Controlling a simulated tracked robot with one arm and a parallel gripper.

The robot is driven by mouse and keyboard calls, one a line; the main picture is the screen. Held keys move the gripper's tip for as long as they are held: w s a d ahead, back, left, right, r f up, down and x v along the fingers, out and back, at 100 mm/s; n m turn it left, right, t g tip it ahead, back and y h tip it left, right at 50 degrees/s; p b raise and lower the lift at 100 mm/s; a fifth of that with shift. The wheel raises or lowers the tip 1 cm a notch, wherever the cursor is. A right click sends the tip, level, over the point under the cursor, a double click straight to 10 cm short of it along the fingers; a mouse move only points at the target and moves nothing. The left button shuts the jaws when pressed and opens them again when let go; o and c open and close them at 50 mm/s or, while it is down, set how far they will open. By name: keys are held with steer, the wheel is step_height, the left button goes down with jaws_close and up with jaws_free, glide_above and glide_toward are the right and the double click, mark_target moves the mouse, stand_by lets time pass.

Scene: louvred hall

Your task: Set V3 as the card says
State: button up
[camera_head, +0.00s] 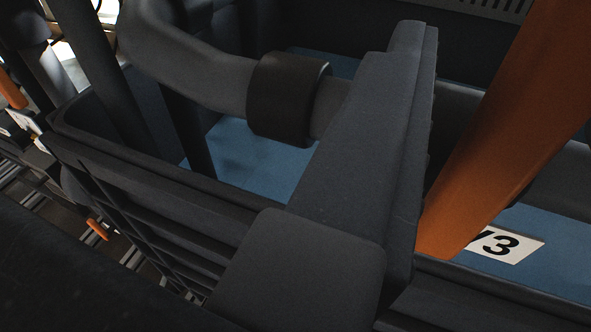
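The label (505,245), white with black print, reads as V3, its first character partly covered. It lies on a blue surface at the right. A large orange bar (510,125), probably a lever, slants up from beside the label and leaves the frame at the top right. A big dark grey angular body (350,165) fills the centre, just left of the orange bar. It may be part of my gripper, but I cannot tell. No pair of fingertips shows clearly, nor whether anything is gripped. No readable card is in view.
A grey bent pipe (205,75) with a black collar (285,98) runs behind the centre. A dark ribbed wall (150,205) edges the blue surface (240,160) at the left. Smaller orange pieces (97,230) and floor rails show at the far left.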

mark_target(542, 111)
steer(key=shift+r, duration=0.2)
steer(key=shift+v, duration=3.4)
steer(key=shift+a, duration=0.1)
steer(key=p+v, duration=0.2)
steer(key=v, duration=1.2)
steer(key=shift+w+f, duration=0.1)
steer(key=shift+c, duration=0.4)
